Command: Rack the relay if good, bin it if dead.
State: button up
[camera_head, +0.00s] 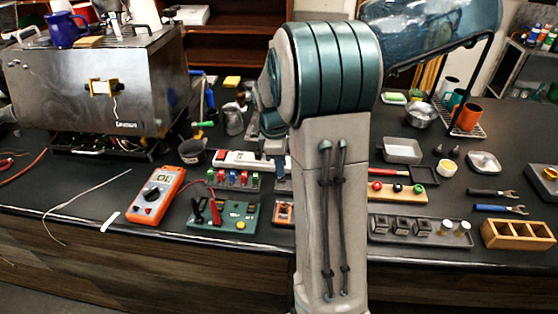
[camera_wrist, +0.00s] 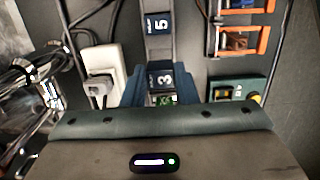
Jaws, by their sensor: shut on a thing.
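My gripper (camera_wrist: 163,98) is shut on a small part with a green face (camera_wrist: 164,101), mostly hidden between the blue fingers. I cannot tell for sure whether it is the relay. In the head view my gripper (camera_head: 272,168) points down behind my arm, near the white power strip (camera_head: 232,158). An orange multimeter (camera_head: 156,195) stands at the left, its display seeming to read OL. A green board (camera_head: 222,215) lies beside it.
Orange frames (camera_wrist: 241,42) lie right of the labels. A metal brewer (camera_head: 100,85) fills the back left. A tray of black blocks (camera_head: 420,230), a wooden divided box (camera_head: 517,235) and blue-handled pliers (camera_head: 497,208) lie at the right. My arm hides the middle of the bench.

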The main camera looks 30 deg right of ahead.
jog(key=shift+f+b, duration=0.8)
jog(key=shift+f, duration=0.4)
jog(key=shift+s+d+f, duration=0.1)
jog(key=shift+f, duration=0.65)
dwell(1.5)
jog(key=o, duration=1.1)
jog(key=shift+c, duration=0.2)
notch_tip(320, 180, up, 14)
jog(key=a+b, duration=0.1)
jog(key=shift+w+a+f, duration=0.15)
jog(key=shift+w+a, duration=0.05)
jog(key=shift+w, duration=0.25)
